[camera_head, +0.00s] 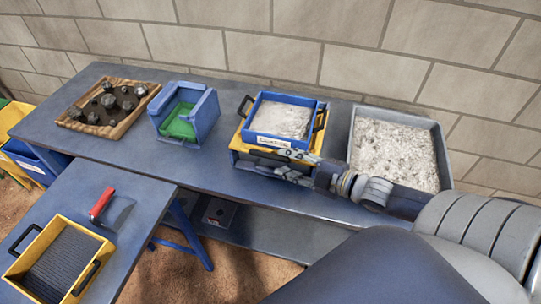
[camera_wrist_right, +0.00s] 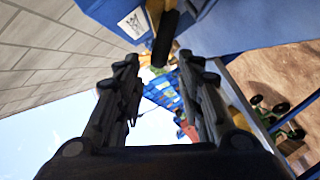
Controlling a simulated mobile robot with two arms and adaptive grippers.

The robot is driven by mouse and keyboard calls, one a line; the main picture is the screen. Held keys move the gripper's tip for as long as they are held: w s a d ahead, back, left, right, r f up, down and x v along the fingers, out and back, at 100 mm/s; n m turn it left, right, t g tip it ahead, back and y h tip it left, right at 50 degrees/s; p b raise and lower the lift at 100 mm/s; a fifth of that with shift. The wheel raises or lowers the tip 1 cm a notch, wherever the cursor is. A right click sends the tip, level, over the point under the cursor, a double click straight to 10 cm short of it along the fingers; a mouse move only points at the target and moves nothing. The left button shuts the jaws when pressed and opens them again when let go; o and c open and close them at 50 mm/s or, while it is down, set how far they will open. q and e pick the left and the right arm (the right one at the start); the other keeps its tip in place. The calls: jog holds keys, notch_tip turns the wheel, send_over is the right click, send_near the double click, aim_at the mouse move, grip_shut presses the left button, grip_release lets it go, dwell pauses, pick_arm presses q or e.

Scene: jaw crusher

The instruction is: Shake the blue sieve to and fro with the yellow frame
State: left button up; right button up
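The blue sieve (camera_head: 263,99) holds pale crushed material and sits in the yellow frame (camera_head: 239,142) on the long table, near the middle of the head view. Black handles stand at its left (camera_head: 243,105) and right (camera_head: 320,118) sides. My right gripper (camera_head: 260,160) is at the front of the frame, just below the sieve's white label. In the right wrist view its two fingers (camera_wrist_right: 159,62) are apart with nothing clasped. A black handle (camera_wrist_right: 165,38) shows just beyond the fingertips. Whether a finger touches the frame cannot be told. My left gripper is not in view.
A grey tray of pale powder (camera_head: 395,150) stands right of the sieve. A blue box with green inside (camera_head: 187,112) and a wooden tray of dark rocks (camera_head: 106,104) stand left. The side table holds a yellow-framed tray (camera_head: 50,226) and a red-handled tool (camera_head: 102,203). A wall stands behind.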

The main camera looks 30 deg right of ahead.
aim_at(278, 159)
jog(key=shift+x, duration=3.3)
grip_shut()
